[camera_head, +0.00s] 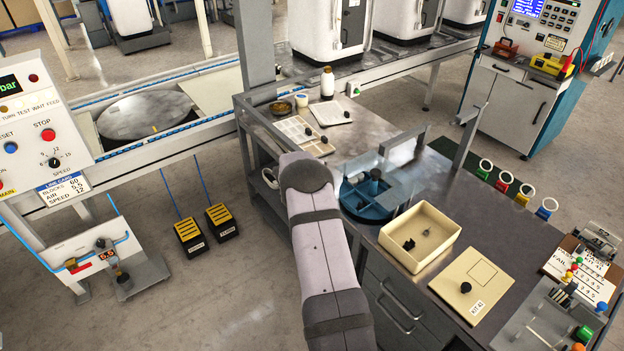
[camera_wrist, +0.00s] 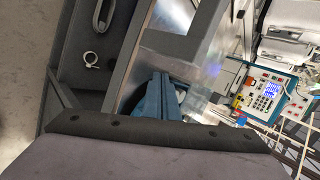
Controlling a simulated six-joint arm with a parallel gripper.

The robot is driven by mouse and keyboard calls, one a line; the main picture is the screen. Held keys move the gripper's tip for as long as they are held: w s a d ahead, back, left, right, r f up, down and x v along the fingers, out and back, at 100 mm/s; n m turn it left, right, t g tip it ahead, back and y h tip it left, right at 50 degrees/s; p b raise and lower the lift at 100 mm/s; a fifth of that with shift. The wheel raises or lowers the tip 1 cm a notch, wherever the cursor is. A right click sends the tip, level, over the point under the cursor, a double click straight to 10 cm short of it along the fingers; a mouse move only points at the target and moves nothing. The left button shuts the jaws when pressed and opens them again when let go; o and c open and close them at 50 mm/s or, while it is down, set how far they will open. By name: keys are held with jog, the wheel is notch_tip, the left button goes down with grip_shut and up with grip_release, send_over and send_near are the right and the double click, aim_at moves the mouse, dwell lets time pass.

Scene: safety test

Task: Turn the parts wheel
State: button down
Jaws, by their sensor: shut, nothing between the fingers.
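The parts wheel (camera_head: 352,203) is a round blue tray with raised dividers, set at the workbench's left edge. A dark knob-like part shows over its dividers. My arm covers its left side, and grey plates cover part of its right side. In the wrist view, blue panels that look like the wheel (camera_wrist: 152,100) show beyond a dark edge of my own arm, which hides their lower part. My gripper's fingers show in neither view; in the head view my arm's end is hidden behind its own upper link.
Grey upright brackets (camera_head: 404,140) stand behind the wheel. A cream bin (camera_head: 447,248) with a dark part inside and a cream kit board (camera_head: 472,285) lie to its right. Bare bench top (camera_head: 500,215) shows at right.

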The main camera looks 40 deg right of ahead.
jog(key=a+r, duration=0.6)
jog(key=shift+a+b, duration=0.15)
jog(key=shift+b, duration=0.2)
